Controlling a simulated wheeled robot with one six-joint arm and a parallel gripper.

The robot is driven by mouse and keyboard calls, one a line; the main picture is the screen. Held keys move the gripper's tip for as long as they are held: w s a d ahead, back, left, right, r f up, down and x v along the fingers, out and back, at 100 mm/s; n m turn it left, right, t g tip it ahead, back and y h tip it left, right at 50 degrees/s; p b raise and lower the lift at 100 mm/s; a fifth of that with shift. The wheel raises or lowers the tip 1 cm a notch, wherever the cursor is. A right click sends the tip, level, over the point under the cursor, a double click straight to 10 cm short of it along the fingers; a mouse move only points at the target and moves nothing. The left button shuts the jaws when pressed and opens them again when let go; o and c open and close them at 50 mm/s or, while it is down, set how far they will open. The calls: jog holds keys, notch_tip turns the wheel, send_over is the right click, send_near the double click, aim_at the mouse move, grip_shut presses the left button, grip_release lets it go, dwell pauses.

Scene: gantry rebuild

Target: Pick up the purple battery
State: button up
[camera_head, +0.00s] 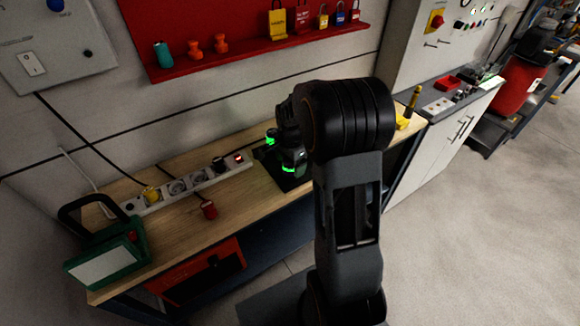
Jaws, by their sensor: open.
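I see no purple battery in the head view; my arm may hide it. A dark device with green lights (270,141) stands on a black pad (272,172) on the wooden workbench. My arm rises in front of the bench and bends away, covering part of the pad. My gripper (291,158) appears as a dark shape low over the pad, beside the green lights. It is open, and its fingers are hard to make out against the dark device. Nothing is visibly held.
The wooden workbench (181,226) carries a power strip (190,184), a small red object (209,210) and a green case (108,256). A red wall shelf (240,62) holds padlocks above. Clear floor (480,230) lies to the right.

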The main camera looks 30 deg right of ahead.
jog(key=c, duration=1.1)
jog(key=shift+c, duration=0.7)
